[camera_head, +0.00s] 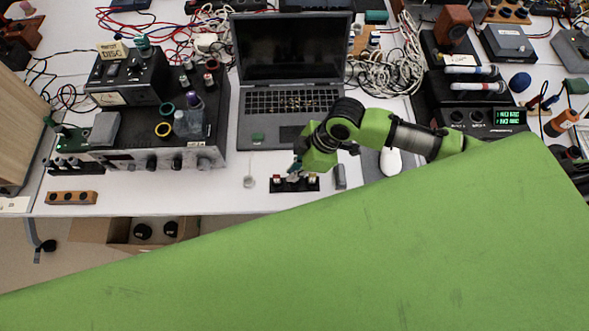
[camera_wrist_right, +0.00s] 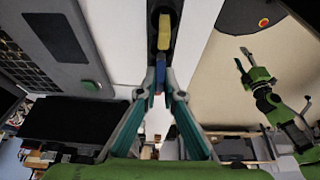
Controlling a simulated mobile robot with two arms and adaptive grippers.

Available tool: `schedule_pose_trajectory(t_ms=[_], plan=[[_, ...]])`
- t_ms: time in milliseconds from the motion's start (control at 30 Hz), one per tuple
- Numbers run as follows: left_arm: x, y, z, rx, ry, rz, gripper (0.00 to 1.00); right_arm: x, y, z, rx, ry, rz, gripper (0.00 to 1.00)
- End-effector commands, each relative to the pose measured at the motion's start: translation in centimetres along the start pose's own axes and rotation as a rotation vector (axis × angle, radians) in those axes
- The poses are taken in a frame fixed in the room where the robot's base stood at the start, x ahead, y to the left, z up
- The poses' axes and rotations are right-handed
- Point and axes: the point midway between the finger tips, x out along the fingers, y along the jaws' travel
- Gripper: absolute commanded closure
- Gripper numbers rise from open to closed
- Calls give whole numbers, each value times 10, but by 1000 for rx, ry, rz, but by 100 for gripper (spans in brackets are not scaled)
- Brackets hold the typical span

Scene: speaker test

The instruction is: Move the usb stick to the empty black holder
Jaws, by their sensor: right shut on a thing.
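My right gripper (camera_head: 294,174) is low over a black holder strip (camera_head: 277,186) at the table's front edge, in front of the laptop. In the right wrist view its teal fingers (camera_wrist_right: 160,92) are shut on a small blue piece, which looks like the usb stick (camera_wrist_right: 159,78). The stick is at the near end of the strip (camera_wrist_right: 153,45); I cannot tell whether it is seated or just above. A yellow piece (camera_wrist_right: 164,30) stands farther along the strip. My left gripper (camera_wrist_right: 246,62) shows in the wrist view with its fingers apart, empty, away from the table.
The open laptop (camera_head: 290,103) stands just behind. A small grey block (camera_head: 340,176) and a white mouse (camera_head: 390,161) are to the right. A wooden holder (camera_head: 72,197) lies at the front left. Bare table (camera_head: 228,192) lies left of the strip.

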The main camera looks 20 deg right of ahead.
Motion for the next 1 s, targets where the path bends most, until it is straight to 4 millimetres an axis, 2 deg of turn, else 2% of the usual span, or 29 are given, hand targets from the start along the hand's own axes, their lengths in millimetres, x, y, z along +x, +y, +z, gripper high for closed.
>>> schedule_pose_trajectory(t_ms=[1000], plan=[[11,0,1,-2,0,0,60,20,0,8,0,0,-1,100]])
